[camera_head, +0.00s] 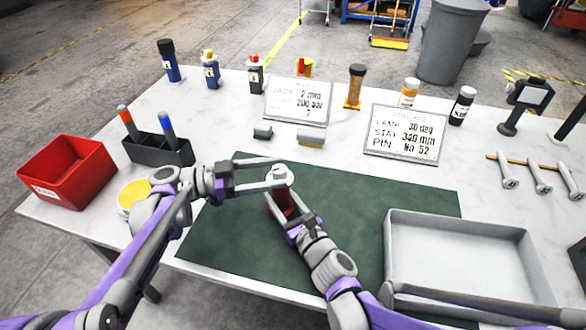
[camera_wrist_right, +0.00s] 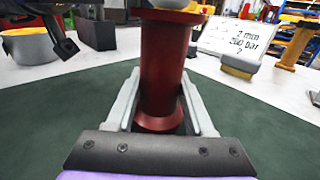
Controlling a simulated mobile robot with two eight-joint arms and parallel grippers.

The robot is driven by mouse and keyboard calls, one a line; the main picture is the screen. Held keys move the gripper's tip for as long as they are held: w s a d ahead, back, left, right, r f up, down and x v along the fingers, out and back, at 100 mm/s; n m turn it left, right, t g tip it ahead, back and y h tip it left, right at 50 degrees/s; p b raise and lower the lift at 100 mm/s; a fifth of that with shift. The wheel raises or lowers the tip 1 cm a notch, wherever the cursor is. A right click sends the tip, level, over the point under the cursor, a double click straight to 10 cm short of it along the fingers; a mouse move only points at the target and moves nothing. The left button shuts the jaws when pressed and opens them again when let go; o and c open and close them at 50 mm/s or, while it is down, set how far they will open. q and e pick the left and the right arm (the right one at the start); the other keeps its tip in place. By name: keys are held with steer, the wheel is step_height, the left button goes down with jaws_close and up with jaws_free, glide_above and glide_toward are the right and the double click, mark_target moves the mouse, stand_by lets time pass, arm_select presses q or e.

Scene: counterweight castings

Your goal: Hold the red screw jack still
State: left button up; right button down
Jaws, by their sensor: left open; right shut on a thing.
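The red screw jack (camera_head: 284,199) stands upright on the green mat (camera_head: 345,215), with a pale round cap on its top. My right gripper (camera_head: 289,213) is shut on its red body, coming from the front. The right wrist view shows the red column (camera_wrist_right: 162,65) between the two pale fingers, with the flared base below; its top is cut off by the frame. My left gripper (camera_head: 281,173) is open, its fingers on either side of the pale cap. I cannot tell whether they touch it.
A grey tray (camera_head: 455,222) lies at the right of the mat. A red bin (camera_head: 66,174), a black holder (camera_head: 160,151) and a yellow-topped tub (camera_head: 133,193) are at the left. Two signs (camera_head: 404,133) and several bottles line the back.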

arm_select(q)
steer(key=d, duration=0.5)
steer(key=shift+w, duration=0.3)
jaws_close()
